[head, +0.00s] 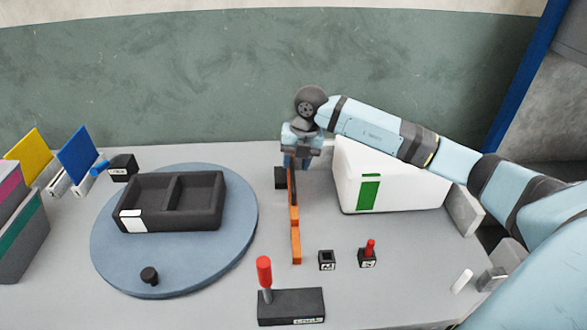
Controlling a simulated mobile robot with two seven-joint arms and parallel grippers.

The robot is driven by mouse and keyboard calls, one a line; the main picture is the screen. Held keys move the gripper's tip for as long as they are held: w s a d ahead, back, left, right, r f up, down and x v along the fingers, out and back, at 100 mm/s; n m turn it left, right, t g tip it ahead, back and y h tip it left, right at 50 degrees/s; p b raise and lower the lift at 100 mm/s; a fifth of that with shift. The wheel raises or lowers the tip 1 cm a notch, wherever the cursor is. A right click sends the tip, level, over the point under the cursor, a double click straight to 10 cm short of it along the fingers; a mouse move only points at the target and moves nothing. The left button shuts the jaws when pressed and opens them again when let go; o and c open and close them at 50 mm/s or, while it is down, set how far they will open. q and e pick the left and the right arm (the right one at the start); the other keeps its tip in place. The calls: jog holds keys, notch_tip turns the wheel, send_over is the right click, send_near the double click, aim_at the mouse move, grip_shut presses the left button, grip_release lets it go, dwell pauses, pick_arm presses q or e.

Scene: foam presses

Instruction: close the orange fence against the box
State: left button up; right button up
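The orange fence (295,232) is a narrow upright bar that runs from front to back on the grey table. A dark part shows along its far half. The white box (408,183) with a green stripe stands to the right, with a gap between it and the fence. My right gripper (297,162) points down at the fence's far end, left of the box. Its fingertips overlap the fence end, and I cannot tell whether they grip it. My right forearm passes in front of the box's top. My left gripper is not in view.
A blue round turntable (190,270) with a black two-compartment tray (172,230) lies left. A black base with a red-topped lever (290,306) is in front of the fence. Two small black blocks, one with a red peg (368,254), stand right of the fence's near end.

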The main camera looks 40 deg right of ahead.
jog(key=shift+w+a+f, duration=0.1)
jog(key=shift+a+f, duration=0.05)
jog(key=shift+f, duration=0.55)
jog(key=shift+w+a+f, duration=0.1)
jog(key=shift+f, duration=0.6)
jog(key=shift+c, duration=0.5)
grip_shut()
jog(key=s+d, duration=0.4)
jog(key=d, duration=0.2)
jog(key=shift+d, duration=0.3)
jog(key=shift+o, duration=0.5)
grip_release()
notch_tip(320, 180, up, 14)
jog(key=s+d, duration=0.1)
jog(key=d, duration=0.1)
jog(key=shift+s+f, duration=0.15)
jog(key=shift+s, duration=0.1)
